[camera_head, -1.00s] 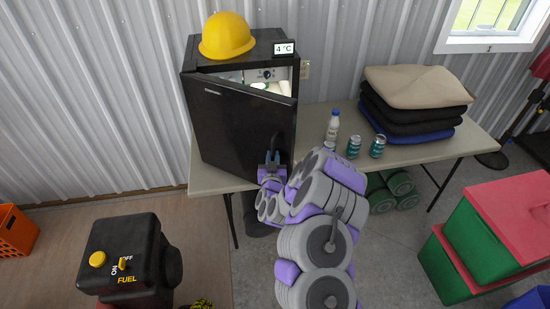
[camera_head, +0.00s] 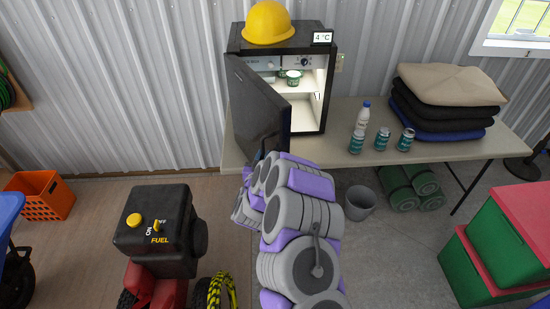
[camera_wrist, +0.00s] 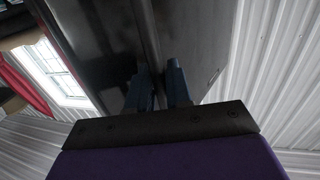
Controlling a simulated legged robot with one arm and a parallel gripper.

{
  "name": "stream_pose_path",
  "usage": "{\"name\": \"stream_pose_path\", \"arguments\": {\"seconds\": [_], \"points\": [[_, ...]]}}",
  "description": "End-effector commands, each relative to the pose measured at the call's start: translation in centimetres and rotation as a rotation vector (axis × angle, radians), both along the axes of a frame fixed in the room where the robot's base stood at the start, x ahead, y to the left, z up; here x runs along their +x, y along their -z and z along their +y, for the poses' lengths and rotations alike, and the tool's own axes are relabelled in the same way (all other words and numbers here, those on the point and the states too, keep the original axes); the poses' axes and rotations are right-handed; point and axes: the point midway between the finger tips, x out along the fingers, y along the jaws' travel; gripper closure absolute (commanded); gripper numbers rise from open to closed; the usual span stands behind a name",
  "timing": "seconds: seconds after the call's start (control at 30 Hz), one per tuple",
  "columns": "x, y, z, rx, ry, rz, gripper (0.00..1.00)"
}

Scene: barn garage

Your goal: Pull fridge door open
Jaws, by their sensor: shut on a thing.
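The small black fridge (camera_head: 315,30) stands on the table. Its door (camera_head: 258,108) is swung well open toward the front left, and the lit white inside shows with small tubs (camera_head: 293,77) on a shelf. The door also fills the middle of the wrist view (camera_wrist: 105,45). In the wrist view, the two blue fingers of my gripper (camera_wrist: 160,88) are closed around a dark strip on the door, which looks like its handle. In the head view, my arm hides most of the gripper at the door's lower free edge.
A bottle (camera_head: 363,115), cans (camera_head: 383,139) and folded cloths (camera_head: 445,100) are on the table (camera_head: 450,151). A black and red fuel machine (camera_head: 155,235) stands at front left.

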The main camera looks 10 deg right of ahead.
Motion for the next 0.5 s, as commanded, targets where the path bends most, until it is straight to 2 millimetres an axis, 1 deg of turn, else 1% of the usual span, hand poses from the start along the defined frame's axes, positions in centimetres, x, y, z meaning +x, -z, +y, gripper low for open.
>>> {"name": "stream_pose_path", "arguments": {"seconds": [0.03,0.5], "points": [[0.1,-0.1,1.4,0.001,0.009,-0.007,1.00],[0.3,0.0,8.3,0.001,0.188,-0.007,1.00]]}}
